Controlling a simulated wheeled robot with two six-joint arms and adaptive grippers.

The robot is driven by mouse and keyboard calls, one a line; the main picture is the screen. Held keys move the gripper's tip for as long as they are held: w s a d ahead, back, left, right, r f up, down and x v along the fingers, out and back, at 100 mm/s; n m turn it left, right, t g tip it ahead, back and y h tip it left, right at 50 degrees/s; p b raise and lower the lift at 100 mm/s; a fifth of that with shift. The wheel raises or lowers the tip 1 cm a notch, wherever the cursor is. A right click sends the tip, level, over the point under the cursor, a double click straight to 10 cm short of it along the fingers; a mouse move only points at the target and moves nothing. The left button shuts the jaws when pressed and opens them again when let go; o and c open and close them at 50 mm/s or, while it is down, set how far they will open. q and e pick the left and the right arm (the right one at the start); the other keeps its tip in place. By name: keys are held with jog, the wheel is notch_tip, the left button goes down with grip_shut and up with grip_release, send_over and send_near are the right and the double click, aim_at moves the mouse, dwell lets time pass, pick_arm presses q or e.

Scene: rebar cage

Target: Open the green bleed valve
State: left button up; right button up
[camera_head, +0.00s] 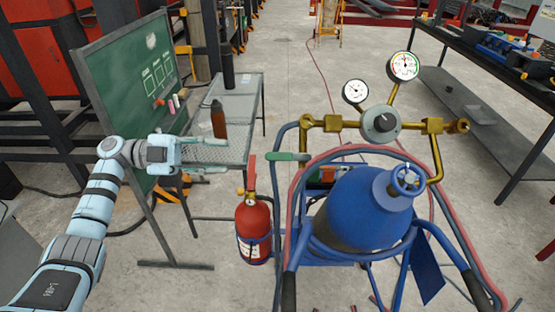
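The green bleed valve handle (287,157) lies roughly level and sticks out to the left from the foot of the brass pipe at the manifold's left end. The brass manifold (335,123) carries a grey regulator knob (380,124) and two round gauges above it. The blue gas cylinder (365,210) stands below in a blue cart, with a blue handwheel valve on top. My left gripper (224,156) is open and empty, its fingers pointing right. It is to the left of the green handle with a clear gap between them. My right gripper is out of view.
A red fire extinguisher (254,230) stands below the green handle. A grey metal table (240,100) with a brown bottle (218,120) is behind my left gripper. A green chalkboard (125,75) stands at the left. Red and blue hoses (300,185) loop around the cart.

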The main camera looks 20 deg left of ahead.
aim_at(279, 156)
pick_arm(q)
jog(key=p+x, duration=0.1)
jog(key=x, duration=0.3)
jog(key=p+x, duration=0.1)
jog(key=x, duration=0.7)
jog(key=shift+w+d+r+p, duration=0.1)
jog(key=shift+d+r+p, duration=0.05)
jog(key=shift+r+p, duration=0.2)
jog(key=shift+d+f, duration=0.15)
jog(key=shift+d, duration=0.45)
jog(key=shift+w, duration=0.1)
jog(key=shift+c, duration=0.4)
grip_shut()
